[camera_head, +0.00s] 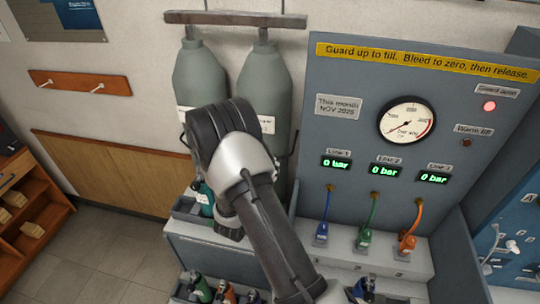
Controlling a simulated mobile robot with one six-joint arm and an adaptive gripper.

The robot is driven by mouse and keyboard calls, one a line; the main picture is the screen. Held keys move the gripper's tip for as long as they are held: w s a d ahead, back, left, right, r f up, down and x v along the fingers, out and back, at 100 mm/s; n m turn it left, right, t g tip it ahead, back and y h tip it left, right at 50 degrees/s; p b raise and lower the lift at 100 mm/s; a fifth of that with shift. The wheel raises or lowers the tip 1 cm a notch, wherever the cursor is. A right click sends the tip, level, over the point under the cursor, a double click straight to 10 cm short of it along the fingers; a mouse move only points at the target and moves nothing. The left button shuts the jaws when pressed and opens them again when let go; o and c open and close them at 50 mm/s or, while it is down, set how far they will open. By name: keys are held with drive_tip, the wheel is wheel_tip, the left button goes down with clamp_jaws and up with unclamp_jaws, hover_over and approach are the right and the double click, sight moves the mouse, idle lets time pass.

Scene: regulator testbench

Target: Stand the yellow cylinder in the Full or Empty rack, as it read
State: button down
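I cannot make out a yellow cylinder in this view. My arm crosses the middle and hides part of the bench, and my gripper's fingers do not show. A grey bench tray (181,207) behind my arm holds a teal cylinder (206,197) with a white label. A lower rack at the bottom edge holds small cylinders, among them a green one (201,290) and an orange one (229,294). No Full or Empty marking is readable on either.
The regulator panel (340,130) stands at right with a round gauge (406,121), a lit red lamp (489,106) and three displays reading 0 bar. Blue, green and orange hose connectors sit below. Two large grey-green tanks (200,78) stand behind my arm. The floor at left is clear.

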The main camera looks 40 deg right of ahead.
wheel_tip(320, 180, down, 15)
drive_tip(key=b, duration=0.9)
idle(0.4)
drive_tip(key=shift+f+b, duration=0.5)
drive_tip(key=shift+b, duration=0.1)
idle(0.4)
drive_tip(key=c, duration=1)
unclamp_jaws()
drive_tip(key=shift+o, duration=0.2)
drive_tip(key=shift+f, duration=0.1)
drive_tip(key=v, duration=1.2)
